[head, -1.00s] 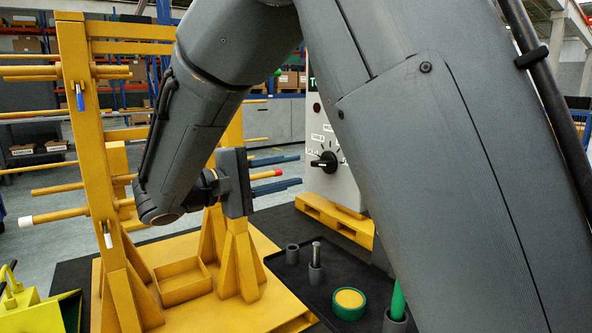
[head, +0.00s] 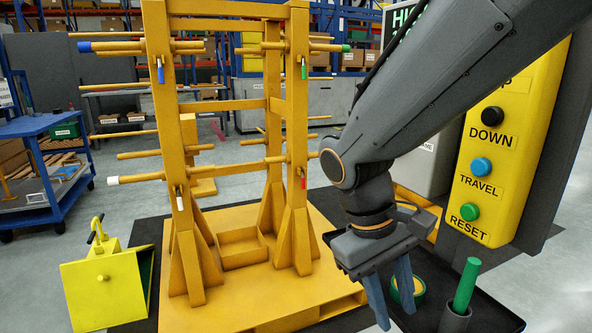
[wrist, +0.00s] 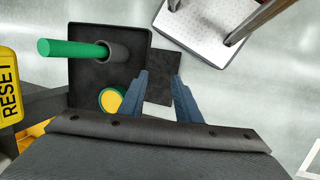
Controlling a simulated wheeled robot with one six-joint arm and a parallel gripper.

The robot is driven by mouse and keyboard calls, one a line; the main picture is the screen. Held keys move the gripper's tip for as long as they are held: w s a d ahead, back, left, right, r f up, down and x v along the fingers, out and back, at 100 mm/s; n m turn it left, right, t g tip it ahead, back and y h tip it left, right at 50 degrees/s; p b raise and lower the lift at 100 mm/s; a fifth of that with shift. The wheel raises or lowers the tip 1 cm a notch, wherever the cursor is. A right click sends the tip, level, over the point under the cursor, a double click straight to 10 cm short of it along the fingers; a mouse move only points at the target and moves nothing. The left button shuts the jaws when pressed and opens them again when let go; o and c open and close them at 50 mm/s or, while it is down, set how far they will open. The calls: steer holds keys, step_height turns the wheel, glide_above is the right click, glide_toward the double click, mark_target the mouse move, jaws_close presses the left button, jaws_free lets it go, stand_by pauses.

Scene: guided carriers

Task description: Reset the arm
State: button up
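My gripper (head: 390,305) hangs at the lower right in the head view, pointing down over the black tray. In the wrist view my gripper (wrist: 160,85) shows two blue-grey fingers spread apart with nothing between them. My arm reaches in from the upper right, folded at the elbow. Beside the arm is a yellow control panel (head: 515,150) with DOWN, TRAVEL and RESET labels and black, blue and green buttons. The gripper is to the left of and below this panel, apart from it.
A yellow rack (head: 178,150) with pegs stands on a yellow base at left. The black tray (head: 490,312) holds a green rod (head: 466,285) in a grey holder and a green-yellow round piece (wrist: 112,100).

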steer(key=s+a+f+m+y, duration=0.1)
steer(key=s+a+m+y, duration=0.1)
steer(key=s+a+y, duration=0.15)
steer(key=d+r+m+t+p, duration=0.1)
steer(key=d+r+p, duration=0.6)
steer(key=p, duration=0.8)
steer(key=shift+w+d+r+m+p, duration=0.15)
steer(key=shift+w+r+m+p, duration=0.2)
steer(key=shift+m, duration=0.35)
